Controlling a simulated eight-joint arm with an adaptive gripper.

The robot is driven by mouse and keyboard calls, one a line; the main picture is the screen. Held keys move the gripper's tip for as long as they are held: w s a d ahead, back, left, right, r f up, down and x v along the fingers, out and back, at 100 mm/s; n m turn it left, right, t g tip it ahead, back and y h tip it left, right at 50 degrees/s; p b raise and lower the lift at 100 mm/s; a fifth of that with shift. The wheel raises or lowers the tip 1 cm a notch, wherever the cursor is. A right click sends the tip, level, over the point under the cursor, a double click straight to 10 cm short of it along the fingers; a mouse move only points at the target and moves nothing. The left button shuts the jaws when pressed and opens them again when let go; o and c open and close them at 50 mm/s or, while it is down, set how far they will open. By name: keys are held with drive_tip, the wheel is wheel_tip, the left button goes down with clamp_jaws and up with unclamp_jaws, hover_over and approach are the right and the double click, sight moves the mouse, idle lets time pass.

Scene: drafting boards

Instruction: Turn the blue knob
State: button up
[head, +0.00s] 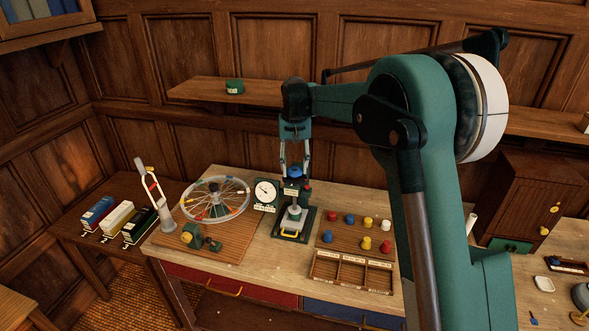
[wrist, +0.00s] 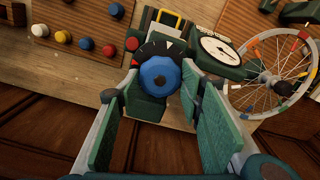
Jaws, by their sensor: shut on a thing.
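The blue knob (head: 295,172) tops a dark green press-like device on the workbench. In the wrist view the blue knob (wrist: 159,75) is a ribbed disc with a paler centre, above a black collar with white marks and a small red mark. My gripper (head: 295,165) reaches down from above, and its fingertips (wrist: 158,82) lie on both sides of the knob, shut on it. The exact contact of the pads is partly hidden.
A white dial gauge (head: 266,191) stands close left of the device, with a spoked wheel (head: 215,200) beyond it. A board with coloured pegs (head: 350,233) and a divided wooden tray (head: 352,272) lie to the right. A shelf (head: 250,93) runs behind.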

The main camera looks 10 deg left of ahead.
sight(295, 170)
idle(0.3)
drive_tip(key=o, duration=0.9)
drive_tip(key=shift+r, duration=0.1)
drive_tip(key=shift+r, duration=5.9)
drive_tip(key=shift+d, duration=0.15)
